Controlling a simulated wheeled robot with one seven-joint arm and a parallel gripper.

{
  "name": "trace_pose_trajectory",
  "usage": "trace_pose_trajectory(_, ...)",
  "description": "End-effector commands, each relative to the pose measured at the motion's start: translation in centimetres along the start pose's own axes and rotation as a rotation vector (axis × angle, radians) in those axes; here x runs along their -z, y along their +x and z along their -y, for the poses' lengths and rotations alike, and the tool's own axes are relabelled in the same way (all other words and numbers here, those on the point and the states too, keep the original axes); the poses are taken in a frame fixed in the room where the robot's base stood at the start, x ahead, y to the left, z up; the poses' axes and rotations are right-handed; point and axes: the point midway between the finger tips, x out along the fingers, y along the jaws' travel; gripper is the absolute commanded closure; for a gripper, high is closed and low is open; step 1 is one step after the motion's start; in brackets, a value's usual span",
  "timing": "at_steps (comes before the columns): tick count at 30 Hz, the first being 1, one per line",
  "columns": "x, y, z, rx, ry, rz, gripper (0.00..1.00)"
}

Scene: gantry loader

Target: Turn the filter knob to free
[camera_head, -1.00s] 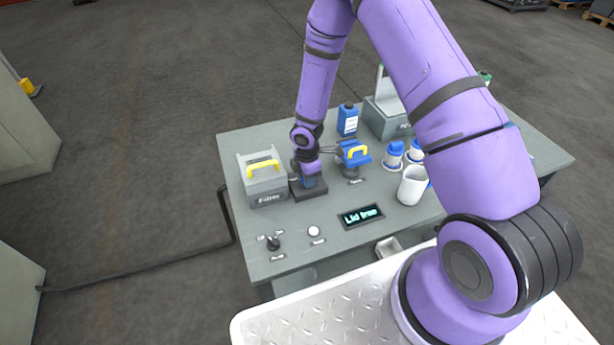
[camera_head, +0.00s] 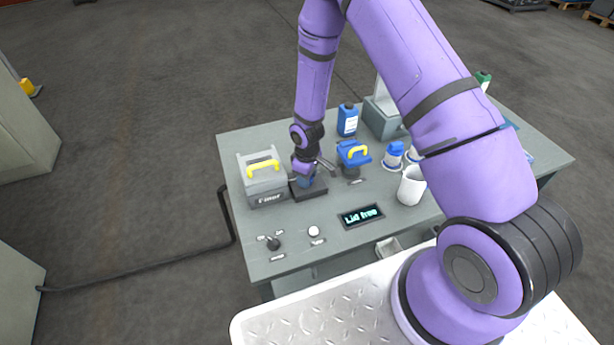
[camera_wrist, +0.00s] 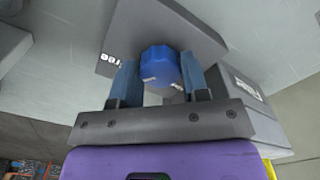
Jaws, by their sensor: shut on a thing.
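The filter knob (camera_wrist: 160,64) is a blue faceted knob on a dark grey block in the wrist view. It sits between the two fingers of my gripper (camera_wrist: 160,76), which is shut on it. White lettering ending in "ree" (camera_wrist: 108,59) shows on the block left of the knob. White marks show near the knob's lower edge, too small to read. In the head view my gripper (camera_head: 305,180) is at the dark block (camera_head: 311,193) on the table, and mostly hides the knob.
A grey box with a yellow handle (camera_head: 265,187) stands close to the left of the block. In front are a black switch (camera_head: 273,243), a white button (camera_head: 314,231) and a display (camera_head: 361,216) reading "Lid free".

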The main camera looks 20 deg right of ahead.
Motion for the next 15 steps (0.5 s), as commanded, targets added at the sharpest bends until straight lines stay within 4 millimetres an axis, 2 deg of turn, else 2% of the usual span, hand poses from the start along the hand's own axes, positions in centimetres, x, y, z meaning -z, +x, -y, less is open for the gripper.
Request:
trace_pose_trajectory(6,0.12,-0.04,-0.03,-0.001,0.104,-0.003,0.82)
trace_pose_trajectory(15,0.13,-0.05,-0.04,-0.001,0.161,-0.003,0.82)
